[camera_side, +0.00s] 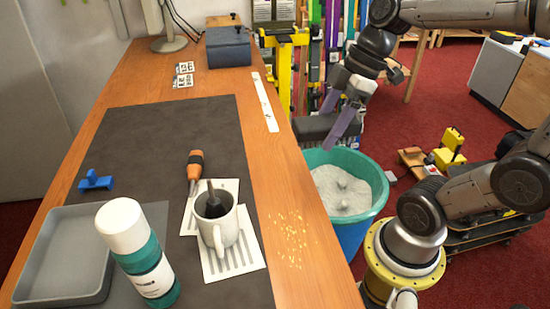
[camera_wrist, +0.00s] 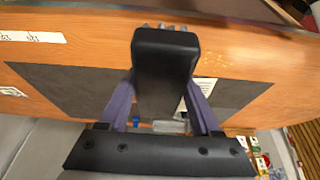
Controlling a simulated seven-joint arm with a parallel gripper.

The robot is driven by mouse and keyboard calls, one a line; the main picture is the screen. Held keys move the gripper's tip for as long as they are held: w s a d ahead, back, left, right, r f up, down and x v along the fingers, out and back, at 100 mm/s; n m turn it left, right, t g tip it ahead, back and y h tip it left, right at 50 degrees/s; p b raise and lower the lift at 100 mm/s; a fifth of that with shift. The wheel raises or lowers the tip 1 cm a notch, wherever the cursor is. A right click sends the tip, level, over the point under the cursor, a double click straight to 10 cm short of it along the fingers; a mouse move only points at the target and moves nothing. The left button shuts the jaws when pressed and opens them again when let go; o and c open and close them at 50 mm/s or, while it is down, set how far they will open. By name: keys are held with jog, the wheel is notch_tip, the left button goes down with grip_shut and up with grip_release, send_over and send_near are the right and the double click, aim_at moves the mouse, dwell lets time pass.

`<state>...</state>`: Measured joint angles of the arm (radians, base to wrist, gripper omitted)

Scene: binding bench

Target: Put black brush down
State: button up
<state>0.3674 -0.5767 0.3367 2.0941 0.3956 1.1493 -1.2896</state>
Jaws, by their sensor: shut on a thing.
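My gripper (camera_side: 333,124) is shut on a dark, blocky object that I take for the black brush (camera_side: 312,128). It holds the brush in the air off the bench's right edge, above the teal bucket. In the wrist view the black brush (camera_wrist: 165,62) sits between the two purple fingers and points up the picture. Greyish bristle-like tips show at its far end. The brown bench (camera_side: 225,95) carries a dark mat (camera_side: 150,130). A white mug (camera_side: 226,232) on the mat holds another dark-handled tool.
The teal bucket (camera_side: 378,196) holds pale grey material. An orange-handled tool (camera_side: 195,165), white-teal bottle (camera_side: 140,255), grey tray (camera_side: 60,260) and blue piece (camera_side: 95,181) occupy the near mat. A blue box (camera_side: 228,48) stands behind. The mat's far part is clear.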

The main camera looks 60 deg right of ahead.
jog(key=w+f, duration=0.3)
jog(key=w, duration=0.3)
send_over(270, 166)
jog(key=s, duration=0.1)
jog(key=f, duration=0.3)
jog(key=d+f, duration=0.1)
jog(key=f, duration=0.1)
jog(key=shift+s+f, duration=0.2)
jog(key=shift+w+f, duration=0.15)
jog(key=shift+f, duration=0.75)
jog(key=shift+w+f, duration=0.1)
jog(key=shift+f, duration=0.8)
jog(key=shift+f, duration=0.1)
